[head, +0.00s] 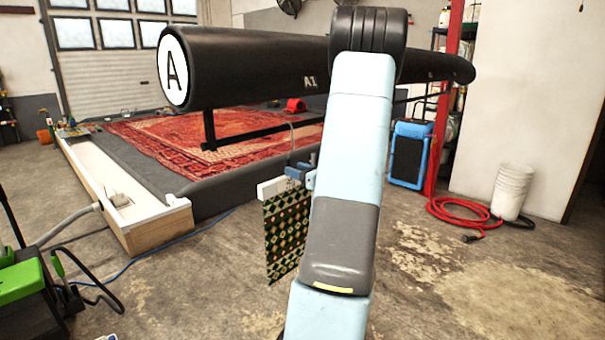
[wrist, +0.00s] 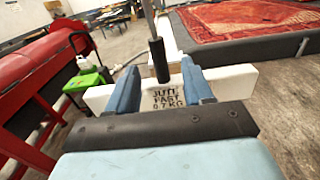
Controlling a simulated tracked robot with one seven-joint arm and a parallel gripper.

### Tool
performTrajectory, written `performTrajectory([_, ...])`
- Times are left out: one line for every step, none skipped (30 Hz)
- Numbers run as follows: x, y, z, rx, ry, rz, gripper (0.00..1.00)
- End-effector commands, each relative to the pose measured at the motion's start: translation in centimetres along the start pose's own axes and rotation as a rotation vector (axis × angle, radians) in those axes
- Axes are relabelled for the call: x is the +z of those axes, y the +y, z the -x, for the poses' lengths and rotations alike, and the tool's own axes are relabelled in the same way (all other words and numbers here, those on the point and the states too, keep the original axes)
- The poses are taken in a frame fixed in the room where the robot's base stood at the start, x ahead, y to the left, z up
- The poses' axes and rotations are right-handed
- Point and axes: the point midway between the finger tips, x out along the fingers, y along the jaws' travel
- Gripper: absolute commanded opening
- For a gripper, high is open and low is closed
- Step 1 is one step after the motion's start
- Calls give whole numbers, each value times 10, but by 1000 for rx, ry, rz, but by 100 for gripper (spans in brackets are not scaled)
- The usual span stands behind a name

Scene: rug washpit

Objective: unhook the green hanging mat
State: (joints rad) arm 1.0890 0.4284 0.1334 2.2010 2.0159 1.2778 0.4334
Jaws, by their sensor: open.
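The green hanging mat (head: 288,235), with a red and cream diamond pattern, hangs below a white bar (head: 270,188) in the head view, partly hidden by my arm. In the wrist view the white bar (wrist: 235,82) carries black lettering that ends in "0.7KG". A black upright grip (wrist: 157,58) on a thin grey rod stands above the bar. My gripper (wrist: 160,68) is open, its blue fingers on either side of the grip with gaps showing. It also shows beside the bar in the head view (head: 300,170). The mat's cloth is not visible in the wrist view.
A long black roller (head: 250,65) marked A crosses above. A red patterned rug (head: 190,140) lies on the grey-edged platform behind. A blue-framed box (head: 408,155), red hose (head: 462,213) and white bucket (head: 512,190) stand right. A green-black machine (head: 35,290) is front left.

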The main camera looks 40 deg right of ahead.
Motion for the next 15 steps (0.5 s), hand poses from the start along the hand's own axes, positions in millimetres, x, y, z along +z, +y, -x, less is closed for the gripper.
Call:
performTrajectory([0,0,-4,1,0,0,51])
performTrajectory([0,0,-6,1,0,-1,51])
performTrajectory([0,0,-8,0,-1,-1,51])
performTrajectory([0,0,-10,0,-1,-1,51])
performTrajectory([0,0,-12,0,0,-1,51])
performTrajectory([0,0,-14,1,0,-1,51])
performTrajectory([0,0,-16,1,0,-1,51])
performTrajectory([0,0,-18,1,0,-1,51])
performTrajectory([0,0,-21,1,0,0,51])
performTrajectory([0,0,-23,1,0,0,51])
performTrajectory([0,0,-25,1,0,0,51])
performTrajectory([0,0,-27,0,0,-1,51])
performTrajectory([0,0,-29,0,0,-1,51])
performTrajectory([0,0,-31,0,0,-1,51])
performTrajectory([0,0,-33,0,-1,-1,51])
